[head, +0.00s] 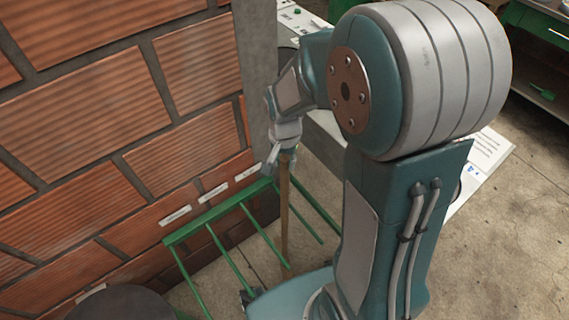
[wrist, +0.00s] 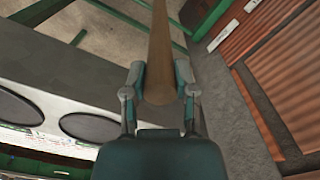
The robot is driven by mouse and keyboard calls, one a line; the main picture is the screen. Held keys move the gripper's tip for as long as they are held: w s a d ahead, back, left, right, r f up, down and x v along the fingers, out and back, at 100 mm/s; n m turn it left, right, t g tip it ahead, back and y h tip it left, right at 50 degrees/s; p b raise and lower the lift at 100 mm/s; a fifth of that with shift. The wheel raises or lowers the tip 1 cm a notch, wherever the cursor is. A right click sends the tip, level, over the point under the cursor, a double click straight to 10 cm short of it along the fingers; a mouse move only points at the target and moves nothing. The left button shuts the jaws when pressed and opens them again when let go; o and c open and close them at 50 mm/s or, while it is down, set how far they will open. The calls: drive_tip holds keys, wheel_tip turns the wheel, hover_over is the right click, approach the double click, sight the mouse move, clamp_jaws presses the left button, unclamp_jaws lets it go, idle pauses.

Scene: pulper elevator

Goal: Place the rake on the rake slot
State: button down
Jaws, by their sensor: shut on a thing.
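My gripper (head: 278,160) is shut on the wooden handle of the rake (head: 284,215), near its upper end. The handle hangs down roughly upright in the head view, beside the green slotted rack (head: 222,212) on the brick wall. In the wrist view my gripper (wrist: 160,85) clasps the brown handle (wrist: 160,45) between its two fingers. The rake's head is hidden or cannot be made out. The rack has several green bars reaching out from the wall, with white labels above it. I cannot tell whether the handle is between two bars or in front of them.
A brick wall (head: 110,110) stands at the left, with a grey pillar (head: 256,80) at its edge. A grey counter with dark round openings (wrist: 90,127) is at the left in the wrist view. A green table (head: 540,25) stands at the far right. Concrete floor (head: 480,240) is open at the right.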

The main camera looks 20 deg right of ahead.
drive_tip(key=shift+f, duration=0.5)
drive_tip(key=shift+c, duration=2)
unclamp_jaws()
drive_tip(key=shift+f, duration=0.1)
wheel_tip(320, 180, up, 11)
drive_tip(key=shift+r, duration=0.15)
drive_tip(key=shift+s+r, duration=0.15)
drive_tip(key=shift+r, duration=0.45)
drive_tip(key=s+r+n+t, duration=0.2)
drive_tip(key=s+r+n, duration=0.1)
drive_tip(key=s, duration=0.4)
drive_tip(key=s+r+n+t, duration=0.3)
drive_tip(key=s+r+n, duration=0.1)
drive_tip(key=s, duration=0.2)
drive_tip(key=shift+s+r+n+t, duration=0.25)
drive_tip(key=shift+s+n+t, duration=0.05)
drive_tip(key=shift+s, duration=0.1)
